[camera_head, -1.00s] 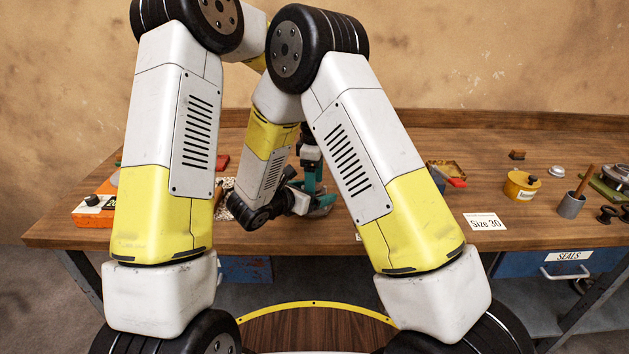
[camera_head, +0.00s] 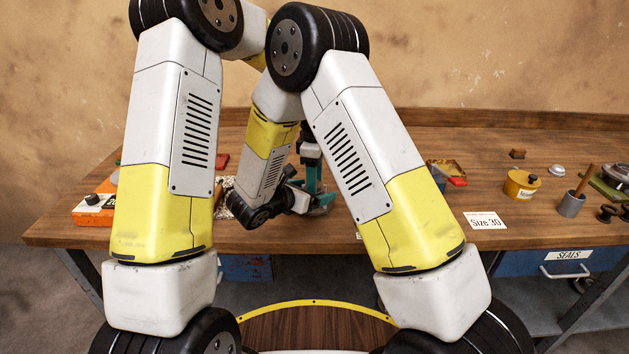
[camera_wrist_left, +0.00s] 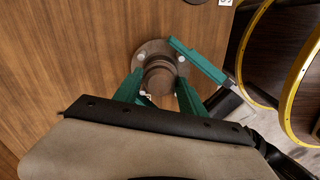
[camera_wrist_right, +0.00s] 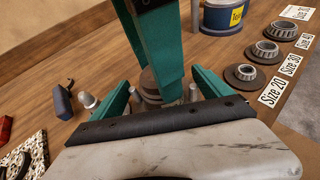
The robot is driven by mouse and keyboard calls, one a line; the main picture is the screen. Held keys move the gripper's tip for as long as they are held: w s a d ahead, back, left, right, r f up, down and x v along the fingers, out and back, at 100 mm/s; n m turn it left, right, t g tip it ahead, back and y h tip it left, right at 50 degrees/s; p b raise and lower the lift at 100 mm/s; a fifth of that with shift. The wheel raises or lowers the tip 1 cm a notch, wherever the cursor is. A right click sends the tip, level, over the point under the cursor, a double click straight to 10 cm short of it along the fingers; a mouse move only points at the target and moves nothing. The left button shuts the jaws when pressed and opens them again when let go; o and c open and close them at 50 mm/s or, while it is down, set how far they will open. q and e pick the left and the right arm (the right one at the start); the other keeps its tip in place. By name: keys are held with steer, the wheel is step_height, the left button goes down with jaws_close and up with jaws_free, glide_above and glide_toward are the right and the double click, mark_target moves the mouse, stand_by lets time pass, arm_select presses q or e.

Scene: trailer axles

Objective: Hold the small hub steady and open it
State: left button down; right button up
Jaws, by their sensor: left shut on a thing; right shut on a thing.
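The small hub (camera_wrist_left: 158,68) is a brown-grey round piece with a flange and studs, upright on the wooden bench. It also shows in the right wrist view (camera_wrist_right: 150,84), partly covered by green fingers. My left gripper (camera_wrist_left: 160,78) is shut on the hub, its green fingers on either side. My right gripper (camera_wrist_right: 161,80) is also shut on the hub, its fingers low and to both sides. Which part of the hub each one grips is hard to tell. In the head view my arms hide most of the hub and grippers.
Bearings with size cards stand to the right of the hub, such as one (camera_wrist_right: 245,72) by the Size 20 card (camera_wrist_right: 272,90). A yellow tin (camera_head: 521,186) and a grey cup (camera_head: 571,206) stand at right. An orange box (camera_head: 92,212) is at left.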

arm_select(q)
steer(key=shift+r, duration=0.2)
steer(key=shift+r, duration=0.9)
arm_select(e)
steer(key=shift+d, duration=0.1)
arm_select(q)
steer(key=shift+r, duration=2.05)
arm_select(e)
steer(key=o, duration=1.8)
steer(key=shift+o, duration=0.2)
steer(key=shift+r, duration=0.1)
